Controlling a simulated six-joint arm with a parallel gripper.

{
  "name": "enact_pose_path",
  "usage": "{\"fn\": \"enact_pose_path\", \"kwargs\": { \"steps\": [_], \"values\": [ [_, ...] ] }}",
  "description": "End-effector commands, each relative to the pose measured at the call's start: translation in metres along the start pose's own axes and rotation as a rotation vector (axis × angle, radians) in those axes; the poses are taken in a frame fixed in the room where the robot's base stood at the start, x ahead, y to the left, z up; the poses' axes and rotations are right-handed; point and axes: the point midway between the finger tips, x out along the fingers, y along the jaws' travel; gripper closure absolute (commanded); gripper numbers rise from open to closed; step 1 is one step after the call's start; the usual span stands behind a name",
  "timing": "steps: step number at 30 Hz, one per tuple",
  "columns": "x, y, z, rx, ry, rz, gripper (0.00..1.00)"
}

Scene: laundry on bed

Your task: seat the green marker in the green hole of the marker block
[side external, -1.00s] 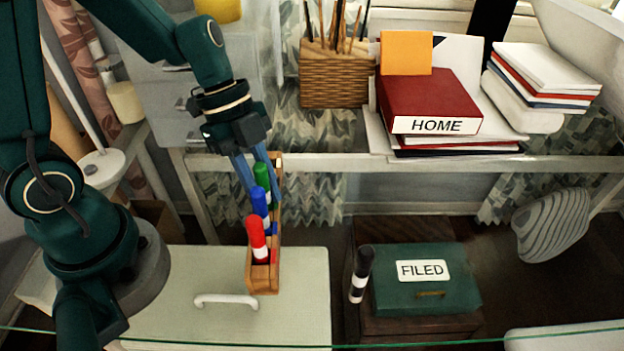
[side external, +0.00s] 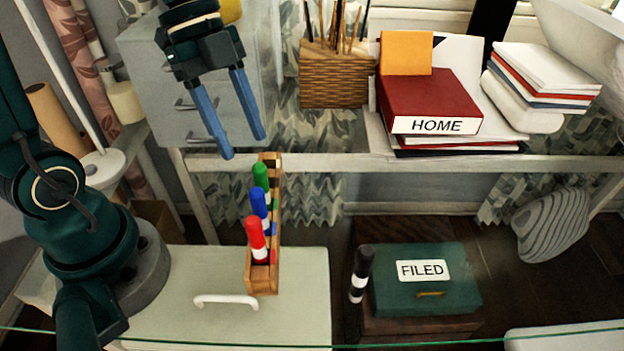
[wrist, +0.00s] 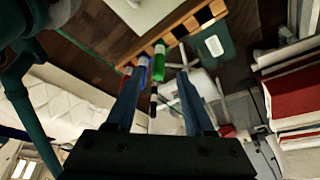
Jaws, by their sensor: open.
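The green marker (side external: 261,177) stands upright in the far part of the wooden marker block (side external: 263,284); its lower end is hidden, so I cannot tell how deep it sits. The blue marker (side external: 259,203) and red marker (side external: 256,238) stand in front of it in the same block. My gripper (side external: 244,146) is open and empty, above and apart from the green marker. In the wrist view the green marker (wrist: 158,64) shows between the open fingers, beyond their tips, with the block (wrist: 186,30) behind it.
The block stands on a pale cabinet top (side external: 190,275) with a white handle (side external: 226,301). A black marker (side external: 361,272) stands beside the green FILED box (side external: 425,279). A shelf behind holds a wicker pen basket (side external: 337,75) and a red HOME book (side external: 428,97).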

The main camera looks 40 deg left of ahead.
Motion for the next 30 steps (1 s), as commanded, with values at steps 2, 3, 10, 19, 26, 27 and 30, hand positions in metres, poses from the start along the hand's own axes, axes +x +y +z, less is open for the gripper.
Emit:
{"fn": "enact_pose_path", "kwargs": {
  "steps": [2, 3, 10, 19, 26, 27, 30],
  "values": [
    [-0.011, -0.002, 0.001, 0.0, -0.001, -0.005, 0.47],
    [-0.015, -0.001, 0.0, 0.0, 0.0, -0.003, 0.47],
    [-0.025, 0.003, -0.001, -0.043, -0.018, -0.01, 0.47],
    [-0.022, 0.031, -0.006, -0.543, -0.155, -0.195, 0.47],
    [-0.019, 0.05, -0.004, -0.995, -0.116, -0.449, 0.47],
    [-0.019, 0.052, -0.003, -1.063, -0.093, -0.489, 0.47],
    [-0.018, 0.056, -0.002, -1.206, -0.028, -0.572, 0.47]
  ]
}}
